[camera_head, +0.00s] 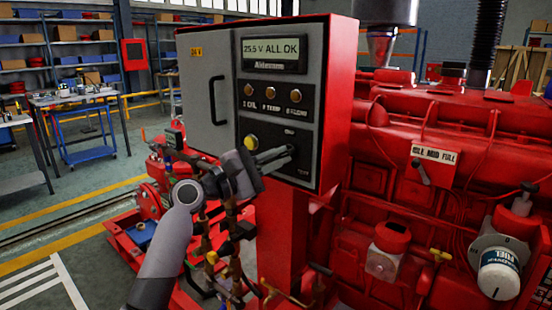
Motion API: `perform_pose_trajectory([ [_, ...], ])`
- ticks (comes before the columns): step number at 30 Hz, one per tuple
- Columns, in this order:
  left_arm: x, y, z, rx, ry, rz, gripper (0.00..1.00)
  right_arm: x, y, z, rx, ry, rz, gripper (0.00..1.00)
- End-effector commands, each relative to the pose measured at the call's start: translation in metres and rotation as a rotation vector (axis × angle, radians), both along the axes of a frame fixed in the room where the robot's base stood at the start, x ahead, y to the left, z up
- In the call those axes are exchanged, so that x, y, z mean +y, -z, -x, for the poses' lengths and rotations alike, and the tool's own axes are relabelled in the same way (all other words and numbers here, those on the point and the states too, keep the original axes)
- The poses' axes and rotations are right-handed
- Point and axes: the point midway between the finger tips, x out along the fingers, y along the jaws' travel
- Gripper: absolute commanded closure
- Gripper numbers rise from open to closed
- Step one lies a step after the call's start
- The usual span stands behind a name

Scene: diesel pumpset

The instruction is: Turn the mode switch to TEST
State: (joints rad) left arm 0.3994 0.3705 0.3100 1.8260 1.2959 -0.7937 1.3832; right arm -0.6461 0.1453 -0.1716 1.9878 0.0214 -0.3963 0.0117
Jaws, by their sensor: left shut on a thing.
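The mode switch (292,150) is a small dark knob on the lower black plate of the red control cabinet's front. The small labels around it are too blurred to read, so its setting cannot be told. My left gripper (284,155) comes in from the lower left with its fingers pointing right at the cabinet. It is shut on the mode switch, and its fingertips hide much of the knob. My right gripper is not in view.
The cabinet (337,110) carries a display (272,46) reading "25.5 V ALL OK", three round lamps, a yellowish button (251,142) and a door handle (218,100). The red engine (450,130) stands close at right. Pipes and valves lie below my left arm.

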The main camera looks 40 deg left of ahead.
Motion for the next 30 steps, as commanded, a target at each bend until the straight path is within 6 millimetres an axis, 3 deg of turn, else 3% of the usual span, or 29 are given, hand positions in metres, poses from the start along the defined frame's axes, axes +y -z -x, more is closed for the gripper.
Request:
perform_pose_trajectory([
  [15,0.001,-0.005,0.000,-0.037,-0.002,-0.421,1.00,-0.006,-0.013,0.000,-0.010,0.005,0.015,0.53],
  [30,0.001,-0.005,0.000,-0.048,-0.003,-0.560,1.00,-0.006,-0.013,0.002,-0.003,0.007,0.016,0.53],
])
